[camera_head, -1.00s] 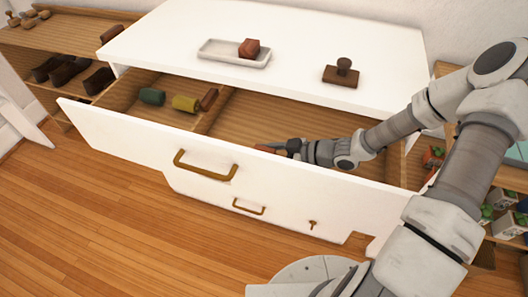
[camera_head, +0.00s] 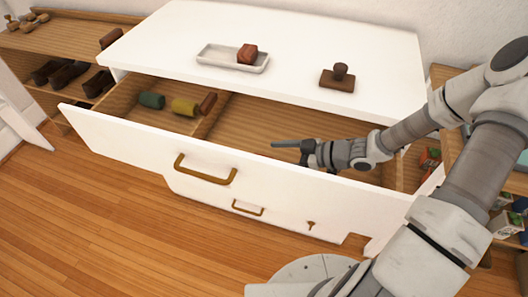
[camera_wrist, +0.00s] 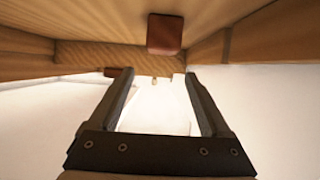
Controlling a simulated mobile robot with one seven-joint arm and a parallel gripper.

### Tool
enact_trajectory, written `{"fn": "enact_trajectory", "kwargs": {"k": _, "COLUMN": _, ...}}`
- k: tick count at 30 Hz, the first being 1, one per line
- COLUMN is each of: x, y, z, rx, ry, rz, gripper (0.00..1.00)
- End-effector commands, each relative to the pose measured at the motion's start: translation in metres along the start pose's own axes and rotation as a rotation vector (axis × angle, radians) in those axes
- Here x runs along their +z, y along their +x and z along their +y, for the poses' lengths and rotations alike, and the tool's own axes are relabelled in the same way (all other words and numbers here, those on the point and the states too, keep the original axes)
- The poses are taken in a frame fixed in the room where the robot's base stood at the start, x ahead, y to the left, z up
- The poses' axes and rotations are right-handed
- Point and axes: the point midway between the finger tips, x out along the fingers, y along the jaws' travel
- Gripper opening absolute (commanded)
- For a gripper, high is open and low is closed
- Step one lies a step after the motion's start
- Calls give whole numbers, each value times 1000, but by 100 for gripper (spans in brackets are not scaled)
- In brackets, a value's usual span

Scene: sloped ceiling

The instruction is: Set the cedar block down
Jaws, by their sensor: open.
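A reddish-brown block, which looks like the cedar block (camera_wrist: 165,35), rests on the wooden drawer floor in the wrist view. It lies beyond my fingertips, apart from them. In the head view I cannot see it; the drawer front or my gripper hides it. My gripper (camera_head: 288,150) is open and empty, above the right compartment of the open drawer (camera_head: 130,138). Its two spread fingers also show in the wrist view (camera_wrist: 158,77), with nothing between them.
A green roll (camera_head: 151,100), a yellow roll (camera_head: 185,106) and a brown block (camera_head: 208,103) are in the left compartment. On the white top stand a tray (camera_head: 216,56) with a red-brown block (camera_head: 247,54) and a dark stamp (camera_head: 339,77). The right compartment's middle looks clear.

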Motion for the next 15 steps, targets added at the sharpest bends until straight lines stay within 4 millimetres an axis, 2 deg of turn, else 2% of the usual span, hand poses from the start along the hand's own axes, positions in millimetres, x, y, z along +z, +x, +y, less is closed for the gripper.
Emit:
{"fn": "enact_trajectory", "kwargs": {"k": 1, "x": -3, "y": -14, "z": 1, "rx": 3, "ry": 0, "rz": -3, "gripper": 82}}
{"fn": "enact_trajectory", "kwargs": {"k": 6, "x": -2, "y": -49, "z": 0, "rx": 2, "ry": 0, "rz": -2, "gripper": 82}}
{"fn": "enact_trajectory", "kwargs": {"k": 10, "x": -1, "y": -66, "z": 0, "rx": 1, "ry": 1, "rz": -1, "gripper": 82}}
{"fn": "enact_trajectory", "kwargs": {"k": 15, "x": 0, "y": -76, "z": 0, "rx": -1, "ry": 0, "rz": -1, "gripper": 82}}
